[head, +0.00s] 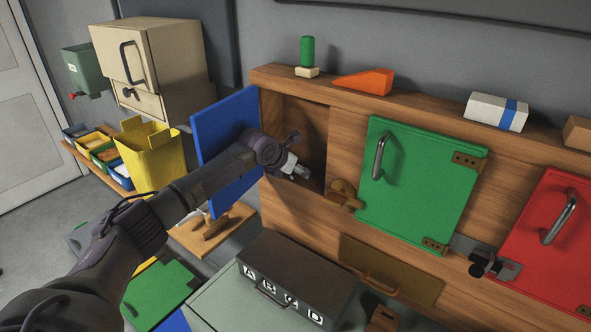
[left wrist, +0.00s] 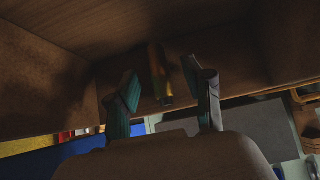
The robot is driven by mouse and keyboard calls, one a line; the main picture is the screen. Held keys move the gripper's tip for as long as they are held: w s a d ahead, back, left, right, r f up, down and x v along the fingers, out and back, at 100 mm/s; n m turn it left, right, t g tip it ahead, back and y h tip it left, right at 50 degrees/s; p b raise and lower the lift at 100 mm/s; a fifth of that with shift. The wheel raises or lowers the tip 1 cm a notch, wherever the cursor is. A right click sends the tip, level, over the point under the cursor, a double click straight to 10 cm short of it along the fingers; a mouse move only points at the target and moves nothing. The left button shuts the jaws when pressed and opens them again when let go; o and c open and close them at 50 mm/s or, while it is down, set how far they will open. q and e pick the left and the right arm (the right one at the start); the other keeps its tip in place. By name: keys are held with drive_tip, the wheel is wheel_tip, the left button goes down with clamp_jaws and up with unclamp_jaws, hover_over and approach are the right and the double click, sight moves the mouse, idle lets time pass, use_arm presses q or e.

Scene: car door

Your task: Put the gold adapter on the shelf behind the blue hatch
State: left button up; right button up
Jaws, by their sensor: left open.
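The blue hatch (head: 222,130) stands swung open to the left of its compartment in the wooden cabinet (head: 342,120). My left gripper (head: 297,170) is at the mouth of this compartment, its fingers partly hidden in the head view. In the left wrist view my left gripper (left wrist: 160,82) is open, with a finger on each side of the gold adapter (left wrist: 159,72). The adapter is a small gold cylinder against the dark wooden shelf surface (left wrist: 85,85), with visible gaps to both fingers. The adapter cannot be made out in the head view. My right gripper is not in view.
A green hatch (head: 420,185) and a red hatch (head: 550,240) are closed to the right. A wooden knob (head: 344,194) juts out beside the opening. Below stands a dark box lettered A to D (head: 300,270). A yellow bin (head: 150,158) is left of the blue hatch.

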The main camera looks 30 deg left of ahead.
use_arm(q)
drive_tip(key=shift+s+r, duration=0.1)
drive_tip(key=v, duration=1.1)
drive_tip(key=shift+s+r, duration=0.2)
drive_tip(key=shift+r, duration=0.1)
drive_tip(key=shift+a, duration=0.1)
